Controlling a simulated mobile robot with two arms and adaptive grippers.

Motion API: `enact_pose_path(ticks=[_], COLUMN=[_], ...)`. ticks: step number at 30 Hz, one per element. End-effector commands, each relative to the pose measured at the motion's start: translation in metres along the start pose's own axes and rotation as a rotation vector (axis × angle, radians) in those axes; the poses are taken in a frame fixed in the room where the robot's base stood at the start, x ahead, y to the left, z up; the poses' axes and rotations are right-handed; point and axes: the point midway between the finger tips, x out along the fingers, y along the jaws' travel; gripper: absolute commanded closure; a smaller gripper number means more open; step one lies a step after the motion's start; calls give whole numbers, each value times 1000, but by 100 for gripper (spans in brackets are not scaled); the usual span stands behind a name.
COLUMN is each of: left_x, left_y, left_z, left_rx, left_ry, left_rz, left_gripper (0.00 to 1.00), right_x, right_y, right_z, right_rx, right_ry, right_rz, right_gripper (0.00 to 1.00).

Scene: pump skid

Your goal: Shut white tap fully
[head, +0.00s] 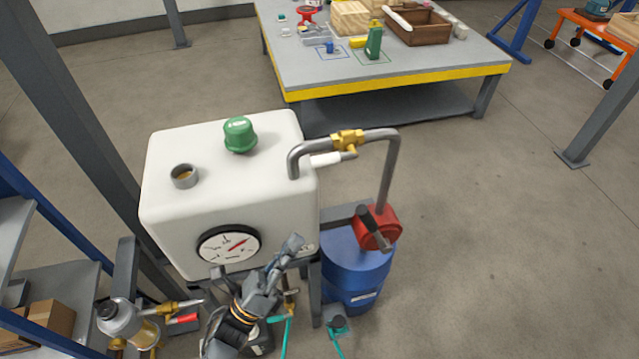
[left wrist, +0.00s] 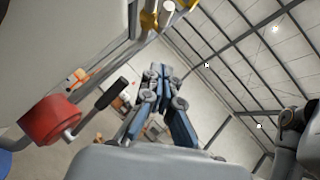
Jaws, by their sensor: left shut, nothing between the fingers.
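The white tap is a brass valve body (head: 347,140) on the grey pipe that arches over the right end of the white tank. Its white lever (head: 325,159) points left, roughly along the pipe's top run. In the left wrist view the brass body (left wrist: 149,20) and the white lever's end (left wrist: 170,6) show at the top edge. My left gripper (head: 294,243) is shut and empty, in front of the tank and below the lever, apart from it. Its fingers (left wrist: 160,72) also show in the left wrist view. My right gripper is not in view.
The white tank (head: 190,215) has a green cap (head: 239,135) and a dial gauge (head: 228,245). A red pump with a crank (head: 378,228) sits on a blue drum (head: 355,270) right of my gripper. A red-handled valve (head: 184,318) is lower left.

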Motion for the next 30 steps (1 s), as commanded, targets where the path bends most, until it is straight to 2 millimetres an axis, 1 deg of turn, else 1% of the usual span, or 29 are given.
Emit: enact_pose_path(ticks=[6, 10, 14, 21, 24, 27, 30], left_x=[2, 13, 37, 90, 108, 118, 124], left_y=[0, -1, -2, -2, -2, -1, 0], left_z=[0, 1, 2, 3, 4, 17, 23], left_rx=[-4, -5, -5, -6, -5, -4, -6], left_ry=[0, -1, -1, -1, -1, 1, 1], left_rz=[2, 2, 1, 2, 2, 3, 4], left_gripper=[100, 100, 100, 100, 100, 100, 100], right_x=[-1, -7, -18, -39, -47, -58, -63], right_y=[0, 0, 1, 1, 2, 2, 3], right_z=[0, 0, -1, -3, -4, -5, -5], right_rx=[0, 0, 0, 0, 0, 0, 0], right_ry=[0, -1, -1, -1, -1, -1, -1], right_rz=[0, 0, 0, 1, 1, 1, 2], right_gripper=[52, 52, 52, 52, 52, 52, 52])
